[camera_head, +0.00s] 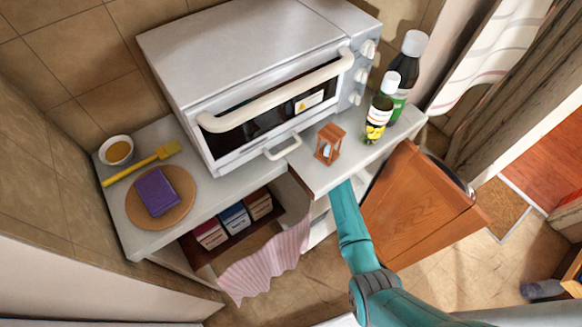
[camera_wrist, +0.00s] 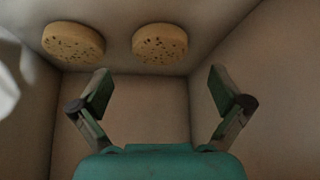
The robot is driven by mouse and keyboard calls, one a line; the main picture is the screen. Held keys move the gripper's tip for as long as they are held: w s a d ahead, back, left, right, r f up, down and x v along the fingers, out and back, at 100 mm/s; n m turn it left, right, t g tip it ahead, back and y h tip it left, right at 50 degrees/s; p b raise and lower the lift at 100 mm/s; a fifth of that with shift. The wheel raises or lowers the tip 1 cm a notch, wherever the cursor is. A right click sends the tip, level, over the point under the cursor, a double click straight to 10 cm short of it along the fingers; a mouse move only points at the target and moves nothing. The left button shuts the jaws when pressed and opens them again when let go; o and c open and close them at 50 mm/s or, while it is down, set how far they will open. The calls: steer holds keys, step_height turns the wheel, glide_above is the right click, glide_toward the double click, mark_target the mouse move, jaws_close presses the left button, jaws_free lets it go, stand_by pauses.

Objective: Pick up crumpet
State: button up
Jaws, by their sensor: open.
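Two round, pale tan crumpets with dark pitted holes show in the wrist view, one at the upper left (camera_wrist: 73,43) and one at the upper middle (camera_wrist: 160,43). They lie apart on a pale surface inside a box-like space. My gripper (camera_wrist: 160,84) is open and empty, its two fingers spread wide. The middle crumpet is beyond the gap between the fingers, and the other is to the left. Neither is touched. In the head view my teal arm reaches under the counter's front edge, which hides my gripper and the crumpets.
Plain walls close in the space on both sides. An open wooden door (camera_head: 425,205) is just right of my arm. A pink cloth (camera_head: 265,265) hangs to its left.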

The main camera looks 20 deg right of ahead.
steer(key=shift+x, duration=2.6)
steer(key=shift+w+a+r, duration=0.1)
steer(key=c, duration=1.2)
